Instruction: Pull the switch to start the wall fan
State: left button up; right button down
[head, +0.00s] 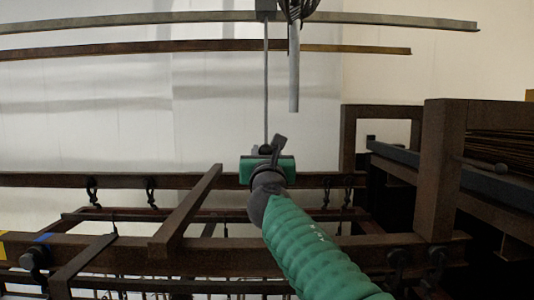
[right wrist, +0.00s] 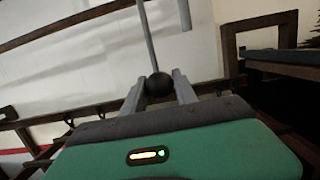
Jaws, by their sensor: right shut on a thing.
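The wall fan (head: 297,8) is cut off by the top edge of the head view, and only part of its dark cage shows. A thin grey pull cord (head: 266,85) hangs from a small grey box (head: 266,10) beside it. The cord also shows in the right wrist view (right wrist: 146,35), ending in a dark round ball (right wrist: 158,84). My right gripper (right wrist: 157,85) is shut on this ball, with one finger on each side. In the head view my right gripper (head: 266,150) is at the cord's lower end, largely hidden by its own wrist. My left gripper is out of view.
A grey post (head: 293,80) hangs below the fan, right of the cord. Two long rails (head: 150,47) cross the wall behind. Brown rack beams with hooks (head: 120,180) run below my gripper. A brown frame with a dark shelf (head: 440,170) stands at right.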

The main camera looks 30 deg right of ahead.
jog(key=shift+a+r, duration=0.1)
jog(key=shift+f+b, duration=1.05)
jog(key=shift+f, duration=0.15)
jog(key=shift+r+p, duration=1.1)
jog(key=c, duration=0.8)
grip_release()
jog(key=shift+w, duration=0.15)
jog(key=shift+c, duration=0.2)
